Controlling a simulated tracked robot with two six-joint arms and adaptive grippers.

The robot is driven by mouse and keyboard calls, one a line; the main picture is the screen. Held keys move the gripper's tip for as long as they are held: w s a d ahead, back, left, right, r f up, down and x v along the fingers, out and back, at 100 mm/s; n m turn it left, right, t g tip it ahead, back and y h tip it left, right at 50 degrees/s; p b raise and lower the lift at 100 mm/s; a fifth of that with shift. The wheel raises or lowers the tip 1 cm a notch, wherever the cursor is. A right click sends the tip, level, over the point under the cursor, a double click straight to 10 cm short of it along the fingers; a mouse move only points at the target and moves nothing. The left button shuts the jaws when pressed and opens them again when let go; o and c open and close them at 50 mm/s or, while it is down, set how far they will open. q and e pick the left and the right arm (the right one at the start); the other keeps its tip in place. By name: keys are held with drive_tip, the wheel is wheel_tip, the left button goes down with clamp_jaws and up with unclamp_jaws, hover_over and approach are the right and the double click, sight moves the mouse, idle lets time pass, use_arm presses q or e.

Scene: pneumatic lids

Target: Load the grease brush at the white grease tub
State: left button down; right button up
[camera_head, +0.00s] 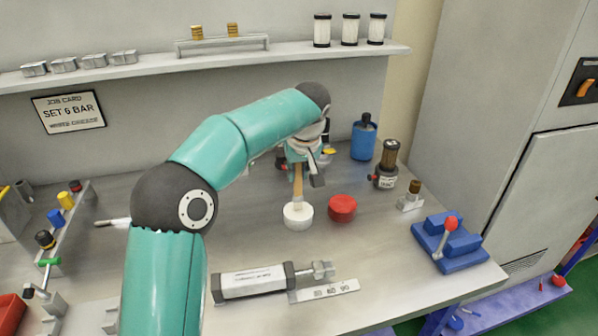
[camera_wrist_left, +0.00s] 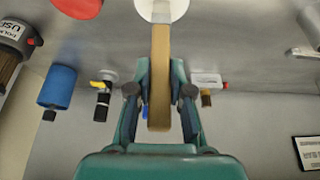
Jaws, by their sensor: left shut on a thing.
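A wooden-handled brush (camera_head: 298,187) hangs from my left gripper (camera_head: 302,165), its lower end at the white grease tub (camera_head: 298,216). In the left wrist view, the brush handle (camera_wrist_left: 160,75) runs between the fingers of the left gripper (camera_wrist_left: 160,95), which are shut on it. The far end of the brush meets the white tub (camera_wrist_left: 162,10) at the top edge of that view. The bristles are hidden, so I cannot tell how deep they sit. My right gripper is not in view.
A red tub (camera_head: 342,208) stands just right of the white one. A cylinder (camera_head: 253,283) lies in front. A blue bottle (camera_head: 363,140), a regulator (camera_head: 385,170) and a blue vise (camera_head: 446,243) stand to the right. A job card (camera_head: 68,111) hangs on the wall.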

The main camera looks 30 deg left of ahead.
use_arm(q)
wheel_tip(320, 180, up, 7)
drive_tip(key=p, duration=0.6)
drive_tip(key=shift+p, duration=0.3)
drive_tip(key=shift+f, duration=0.1)
idle(0.7)
